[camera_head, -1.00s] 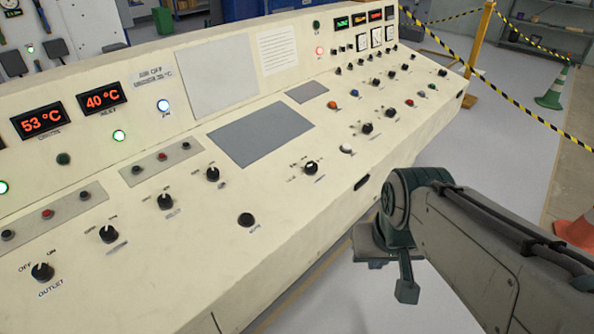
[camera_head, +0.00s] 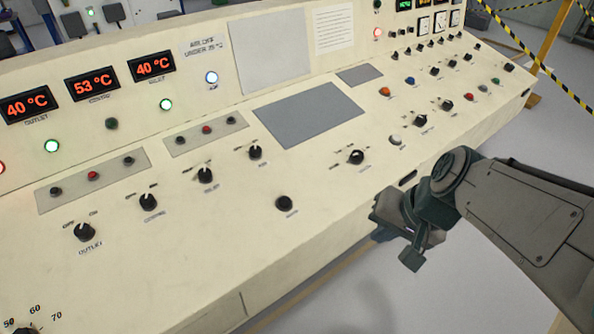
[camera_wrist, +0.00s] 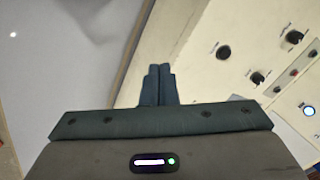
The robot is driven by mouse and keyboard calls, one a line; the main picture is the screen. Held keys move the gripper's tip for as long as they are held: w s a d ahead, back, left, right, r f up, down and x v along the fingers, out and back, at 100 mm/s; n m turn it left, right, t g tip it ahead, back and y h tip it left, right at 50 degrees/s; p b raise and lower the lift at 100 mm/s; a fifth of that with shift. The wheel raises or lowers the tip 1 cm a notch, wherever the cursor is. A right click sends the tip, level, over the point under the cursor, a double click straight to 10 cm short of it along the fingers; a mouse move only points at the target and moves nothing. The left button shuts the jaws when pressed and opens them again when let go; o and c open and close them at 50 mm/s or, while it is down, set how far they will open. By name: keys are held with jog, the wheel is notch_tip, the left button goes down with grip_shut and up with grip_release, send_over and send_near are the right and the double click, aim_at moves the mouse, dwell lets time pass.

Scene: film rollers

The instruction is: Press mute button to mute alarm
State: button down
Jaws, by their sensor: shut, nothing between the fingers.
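The cream control console (camera_head: 330,230) fills most of the head view. A round black button (camera_head: 284,203) sits alone near its front edge. The label below it is too small to read surely, but looks like the mute label. What looks like the same button shows in the wrist view (camera_wrist: 223,52), right of my fingers. My gripper (camera_wrist: 158,70) is shut and empty, its fingers pressed together. It is apart from the button, over the console's edge in the wrist view. In the head view my arm's end hangs by the front edge, right of the button; the fingers cannot be made out there.
Several rotary knobs, such as the outlet knob (camera_head: 84,231) and a knob to the right (camera_head: 355,157), surround the button. Red temperature displays (camera_head: 93,86) stand at the back left. Striped barrier tape (camera_head: 520,50) hangs at the far right. Floor is clear in front.

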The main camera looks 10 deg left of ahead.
jog(key=w+a+f+m+t+y, duration=0.1)
jog(key=w+a+m+y, duration=0.2)
jog(key=w+a+m, duration=0.3)
jog(key=w+a+f+m+t+y+b, duration=0.1)
jog(key=w+a+m, duration=0.5)
jog(key=a, duration=0.7)
jog(key=shift+w+a+f+m+t+y, duration=0.25)
jog(key=shift+w+f+t+y, duration=0.4)
jog(key=shift+w+y, duration=0.6)
jog(key=shift+f+b, duration=0.2)
jog(key=shift+b, duration=0.2)
jog(key=b, duration=0.5)
send_over(285, 202)
jog(key=s+d, duration=0.1)
jog(key=d, duration=0.1)
notch_tip(285, 202, down, 7)
jog(key=shift+r, duration=0.1)
jog(key=shift+w+a+f+b, duration=0.1)
jog(key=shift+a+f+b, duration=0.1)
jog(key=shift+f+b, duration=0.7)
jog(key=shift+b, duration=0.35)
jog(key=shift+f+b, duration=0.3)
jog(key=shift+b, duration=0.2)
